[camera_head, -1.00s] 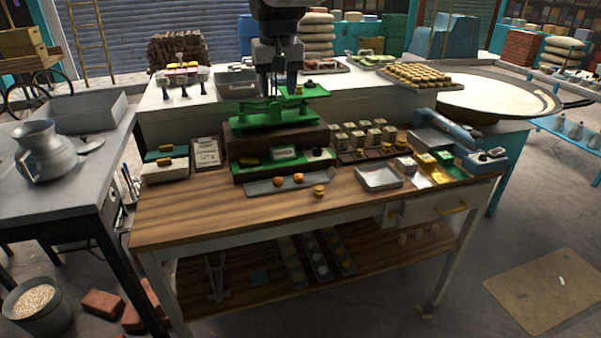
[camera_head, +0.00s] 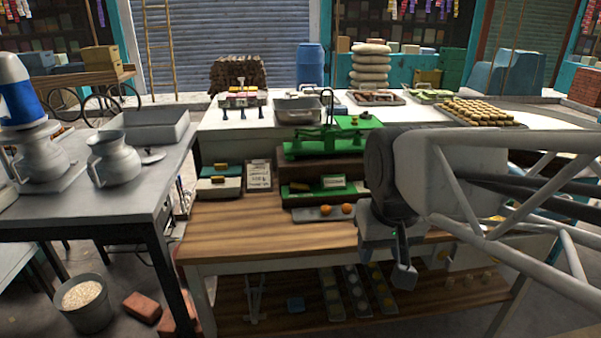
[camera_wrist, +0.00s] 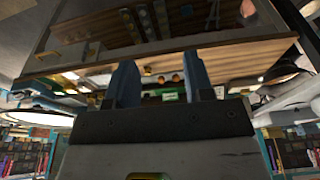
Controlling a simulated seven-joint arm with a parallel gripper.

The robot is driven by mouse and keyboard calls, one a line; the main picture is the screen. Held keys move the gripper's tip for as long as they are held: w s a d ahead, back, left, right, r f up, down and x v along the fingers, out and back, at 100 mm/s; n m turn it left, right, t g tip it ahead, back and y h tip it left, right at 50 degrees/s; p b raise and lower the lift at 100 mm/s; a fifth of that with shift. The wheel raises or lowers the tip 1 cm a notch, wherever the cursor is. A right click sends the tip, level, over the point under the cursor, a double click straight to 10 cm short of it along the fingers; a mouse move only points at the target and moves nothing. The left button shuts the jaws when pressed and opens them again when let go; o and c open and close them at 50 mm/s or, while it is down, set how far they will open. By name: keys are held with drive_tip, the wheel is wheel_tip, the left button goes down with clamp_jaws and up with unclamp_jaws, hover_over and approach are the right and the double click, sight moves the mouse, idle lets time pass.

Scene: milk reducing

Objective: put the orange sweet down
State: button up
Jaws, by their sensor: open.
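Two orange sweets (camera_head: 325,210) (camera_head: 347,209) lie side by side on a narrow grey tray (camera_head: 302,215) on the wooden bench. They also show small and upside down in the wrist view (camera_wrist: 177,77). My gripper (camera_head: 403,272) hangs at the bench's front edge, right of the tray and apart from the sweets. In the wrist view its two blue-grey fingers (camera_wrist: 158,68) stand well apart with nothing held between them. The green balance (camera_head: 322,140) stands behind the tray, with small dark items on its raised right pan (camera_head: 352,122).
My arm covers the bench's right side. A green stepped stand (camera_head: 318,198) is behind the tray. A clipboard (camera_head: 259,176) and small boxes (camera_head: 219,186) stand left of it. The bench's left front (camera_head: 230,228) is bare. A lower shelf holds several strips (camera_head: 352,290).

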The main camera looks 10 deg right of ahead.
drive_tip(key=s+f, duration=0.4)
drive_tip(key=s, duration=0.1)
drive_tip(key=shift+s+d, duration=0.15)
drive_tip(key=shift+f, duration=0.1)
idle(3.8)
drive_tip(key=w+d+f+n+h, duration=0.1)
drive_tip(key=w+d+n+h, duration=0.15)
drive_tip(key=w, duration=0.25)
drive_tip(key=w+d+f+n+h, duration=0.1)
drive_tip(key=w+n+h, duration=0.1)
drive_tip(key=w+n, duration=0.25)
drive_tip(key=n+t+h, duration=0.5)
drive_tip(key=n+t, duration=0.3)
drive_tip(key=n, duration=1.3)
approach(326, 210)
drive_tip(key=w, duration=0.1)
drive_tip(key=w+d, duration=0.1)
drive_tip(key=shift+w+d, duration=0.1)
drive_tip(key=shift+w, duration=0.2)
drive_tip(key=shift+r, duration=0.1)
